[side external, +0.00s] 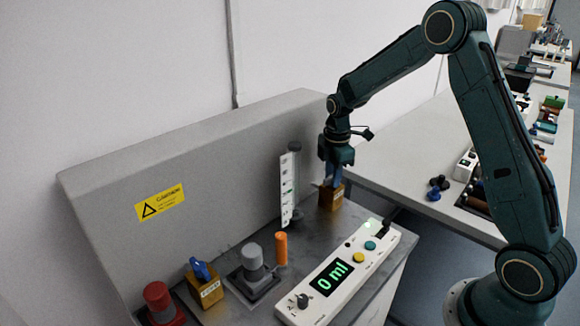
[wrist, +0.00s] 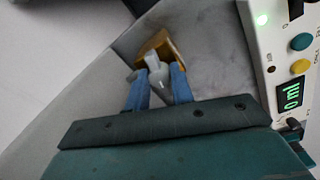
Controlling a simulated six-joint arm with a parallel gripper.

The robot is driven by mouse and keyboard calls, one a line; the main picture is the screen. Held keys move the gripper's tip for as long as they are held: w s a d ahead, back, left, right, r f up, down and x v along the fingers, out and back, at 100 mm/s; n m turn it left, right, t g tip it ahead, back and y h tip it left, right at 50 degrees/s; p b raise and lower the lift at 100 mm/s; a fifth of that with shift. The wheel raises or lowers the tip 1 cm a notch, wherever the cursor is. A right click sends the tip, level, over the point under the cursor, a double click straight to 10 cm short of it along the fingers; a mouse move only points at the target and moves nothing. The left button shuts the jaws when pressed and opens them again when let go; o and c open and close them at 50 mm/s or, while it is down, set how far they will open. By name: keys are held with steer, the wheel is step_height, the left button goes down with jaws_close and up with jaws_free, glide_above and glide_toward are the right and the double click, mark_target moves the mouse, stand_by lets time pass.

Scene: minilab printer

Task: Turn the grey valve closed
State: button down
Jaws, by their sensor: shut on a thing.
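The grey valve handle (wrist: 153,64) shows in the wrist view, on top of a brass-coloured valve block (wrist: 160,45). In the side view this block (side external: 330,198) stands at the right end of the metal worktop, and the handle is hidden there by my gripper. My gripper (side external: 333,178) points down right above the block. In the wrist view, the two blue fingers of my gripper (wrist: 158,76) lie on either side of the grey handle and are shut on it. I cannot tell the handle's exact turn angle.
A white control box (side external: 325,295) reads 0 ml. A blue-handled valve (side external: 200,271), a grey knob (side external: 251,256), a red knob (side external: 157,296) and an orange cylinder (side external: 281,248) stand to the left. A white upright scale (side external: 288,190) stands close to my gripper.

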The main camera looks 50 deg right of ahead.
steer(key=shift+n, duration=1.4)
steer(key=c, duration=1.2)
jaws_free()
step_height(320, 180, up, 14)
steer(key=shift+s, duration=0.15)
